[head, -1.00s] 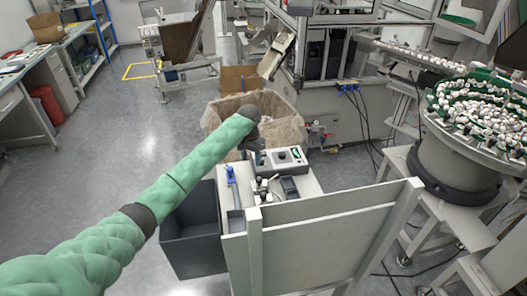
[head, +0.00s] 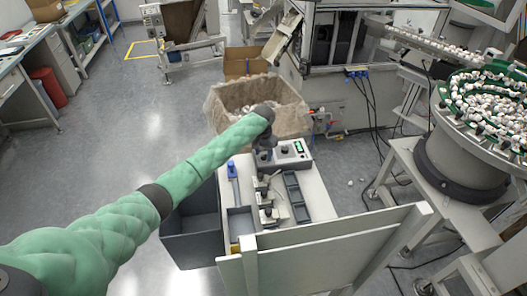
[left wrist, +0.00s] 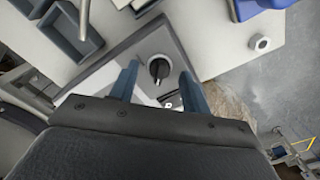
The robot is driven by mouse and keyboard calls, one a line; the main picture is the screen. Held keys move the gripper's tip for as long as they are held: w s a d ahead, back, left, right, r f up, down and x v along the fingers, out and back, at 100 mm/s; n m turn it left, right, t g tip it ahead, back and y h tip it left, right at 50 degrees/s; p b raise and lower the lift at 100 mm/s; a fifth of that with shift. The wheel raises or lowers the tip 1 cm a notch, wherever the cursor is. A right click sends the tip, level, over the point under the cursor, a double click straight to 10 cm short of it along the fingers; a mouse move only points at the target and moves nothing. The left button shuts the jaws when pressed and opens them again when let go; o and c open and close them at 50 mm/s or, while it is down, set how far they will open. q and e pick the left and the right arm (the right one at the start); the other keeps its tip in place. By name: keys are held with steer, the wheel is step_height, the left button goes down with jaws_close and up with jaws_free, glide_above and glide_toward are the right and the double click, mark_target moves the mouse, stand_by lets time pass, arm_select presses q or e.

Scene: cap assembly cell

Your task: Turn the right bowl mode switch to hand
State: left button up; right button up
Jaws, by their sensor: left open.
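The mode switch is a black rotary knob (left wrist: 158,68) with a pale pointer line, on a round light plate on a grey control box. The control box (head: 299,159) also shows in the head view, with a dark knob (head: 285,149) and a small green display. My left gripper (head: 264,156) hangs over the left side of this box. In the left wrist view my left gripper (left wrist: 160,72) is open, with one blue-grey finger on each side of the knob. I cannot tell whether the fingers touch it. My right gripper is out of view.
The box stands on a white bench (head: 318,198) with dark trays (head: 297,196) and small fixtures. A dark bin (head: 190,240) is at the bench's left. A lined carton (head: 292,118) stands behind it. A bowl feeder (head: 455,150) full of caps is at the right.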

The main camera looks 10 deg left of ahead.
arm_select(q)
steer(key=shift+f, duration=0.25)
steer(key=c, duration=1)
